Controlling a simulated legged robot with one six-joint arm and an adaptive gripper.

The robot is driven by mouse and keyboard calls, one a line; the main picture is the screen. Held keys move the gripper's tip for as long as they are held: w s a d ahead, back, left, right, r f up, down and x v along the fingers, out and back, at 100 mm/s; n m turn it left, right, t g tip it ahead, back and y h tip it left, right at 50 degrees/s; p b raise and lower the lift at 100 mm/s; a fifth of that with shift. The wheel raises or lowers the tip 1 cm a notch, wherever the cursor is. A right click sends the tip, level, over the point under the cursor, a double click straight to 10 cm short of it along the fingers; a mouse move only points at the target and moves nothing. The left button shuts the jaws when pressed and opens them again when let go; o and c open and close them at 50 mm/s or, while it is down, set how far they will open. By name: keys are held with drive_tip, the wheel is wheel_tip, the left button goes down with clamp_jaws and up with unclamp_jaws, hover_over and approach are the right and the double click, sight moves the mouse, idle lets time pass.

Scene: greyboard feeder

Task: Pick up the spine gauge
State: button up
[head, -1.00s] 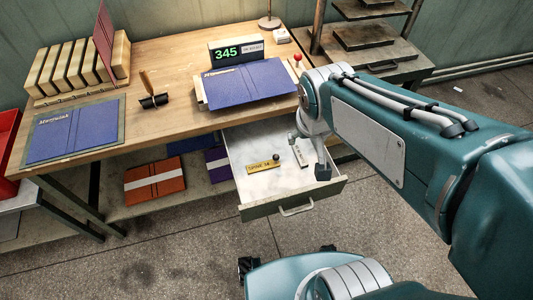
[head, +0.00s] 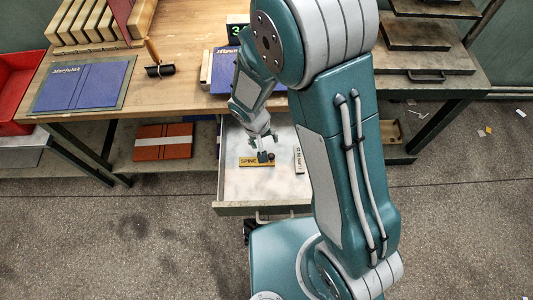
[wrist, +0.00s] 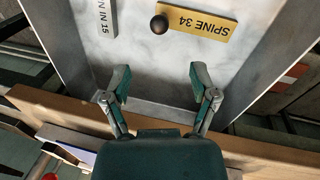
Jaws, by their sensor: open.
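The spine gauge (wrist: 200,33) is a yellow bar marked "SPINE 34" with a dark round knob at one end. It lies flat in the open drawer (head: 235,190), and it also shows in the head view (head: 250,162), partly covered by my gripper. My gripper (wrist: 158,85) is open and empty, its two fingers spread apart. In the wrist view the knob and bar lie beyond the fingertips, not between them. In the head view my gripper (head: 264,150) is over the drawer at the gauge; the exact height above it is unclear.
A pale gauge (head: 299,158) lies in the drawer to the right of the spine gauge. The bench top (head: 190,60) overhangs the drawer's back. Blue covers (head: 80,87), a wooden rack (head: 95,25) and a roller tool (head: 158,70) are on it.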

sight(271, 154)
drive_tip(key=f, duration=0.2)
drive_tip(key=a+f, duration=0.1)
drive_tip(key=f, duration=0.1)
drive_tip(key=shift+a+f, duration=0.1)
drive_tip(key=d+f, duration=0.2)
drive_tip(key=d, duration=0.1)
drive_tip(key=shift+d+f, duration=0.1)
drive_tip(key=shift+f, duration=0.3)
wheel_tip(271, 154, down, 3)
drive_tip(key=shift+a+f, duration=0.15)
drive_tip(key=shift+a, duration=0.2)
drive_tip(key=shift+d, duration=0.25)
drive_tip(key=c, duration=0.3)
drive_tip(key=shift+d, duration=0.2)
clamp_jaws()
